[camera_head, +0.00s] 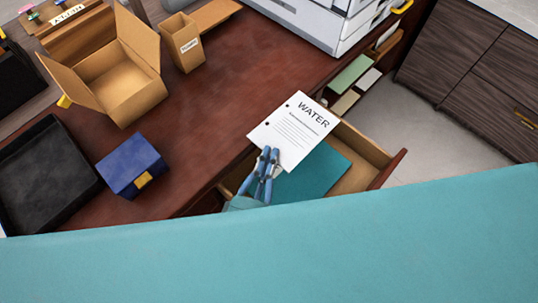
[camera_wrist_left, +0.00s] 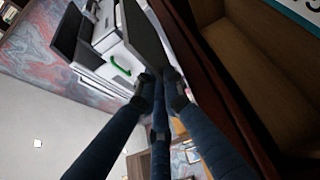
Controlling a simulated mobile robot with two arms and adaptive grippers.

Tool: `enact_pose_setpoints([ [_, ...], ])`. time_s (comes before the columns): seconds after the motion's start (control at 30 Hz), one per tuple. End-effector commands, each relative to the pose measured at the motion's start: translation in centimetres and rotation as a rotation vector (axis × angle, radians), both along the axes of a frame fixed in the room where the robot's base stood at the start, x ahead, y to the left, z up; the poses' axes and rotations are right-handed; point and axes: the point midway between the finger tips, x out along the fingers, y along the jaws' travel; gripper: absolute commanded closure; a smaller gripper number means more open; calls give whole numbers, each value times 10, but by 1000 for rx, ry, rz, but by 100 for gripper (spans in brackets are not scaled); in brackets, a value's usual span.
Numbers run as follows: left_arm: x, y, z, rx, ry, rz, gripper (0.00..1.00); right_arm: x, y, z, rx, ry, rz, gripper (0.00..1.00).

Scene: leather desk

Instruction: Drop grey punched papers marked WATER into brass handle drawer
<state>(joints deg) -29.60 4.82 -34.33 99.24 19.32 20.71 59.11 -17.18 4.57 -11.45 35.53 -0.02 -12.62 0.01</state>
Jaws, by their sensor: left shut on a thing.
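The punched paper marked WATER (camera_head: 298,122) looks white in the head view, with dark holes along its left edge. My left gripper (camera_head: 268,158) is shut on its near edge and holds it over an open wooden drawer (camera_head: 372,152). A teal flat item (camera_head: 318,172) lies in the drawer. The drawer's outer front and any handle there are hidden. In the left wrist view, my left fingertips (camera_wrist_left: 160,88) are close together at a dark flat sheet (camera_wrist_left: 143,35), perhaps the paper's shaded side. My right gripper is not in view.
On the desk (camera_head: 205,115) are an open cardboard box (camera_head: 125,75), a small labelled box (camera_head: 182,45), a blue box (camera_head: 131,165) and a black tray (camera_head: 45,170). A white machine (camera_head: 320,25) stands at the back. A dark cabinet (camera_head: 470,65) with a brass-coloured handle is at right.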

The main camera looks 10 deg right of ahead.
Motion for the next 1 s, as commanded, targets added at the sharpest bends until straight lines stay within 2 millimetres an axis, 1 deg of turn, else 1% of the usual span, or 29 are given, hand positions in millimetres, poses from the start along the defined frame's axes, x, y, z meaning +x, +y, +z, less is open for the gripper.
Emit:
enact_pose_setpoints([
  [0.17, 0, 0, 2, -2, -1, 1, 100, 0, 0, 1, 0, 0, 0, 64],
  [0.2, 0, 0, 1, -2, -1, 1, 90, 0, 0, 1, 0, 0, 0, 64],
  [0.27, 0, 0, 1, -2, -1, 0, 78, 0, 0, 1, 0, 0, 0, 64],
  [0.3, 0, 0, 1, -2, -1, 0, 70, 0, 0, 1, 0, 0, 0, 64],
  [0.57, 0, 0, 1, 0, 0, 0, 70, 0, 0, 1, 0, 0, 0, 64],
  [0.67, -4, 2, 0, 0, 1, -1, 70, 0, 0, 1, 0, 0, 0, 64],
  [0.77, -14, 6, -1, 3, 3, -2, 70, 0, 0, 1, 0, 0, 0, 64],
  [0.87, -32, 14, -1, 2, 5, -4, 70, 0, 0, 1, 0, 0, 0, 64],
  [1.0, -60, 28, -1, 2, 5, -4, 70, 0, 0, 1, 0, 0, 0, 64],
])
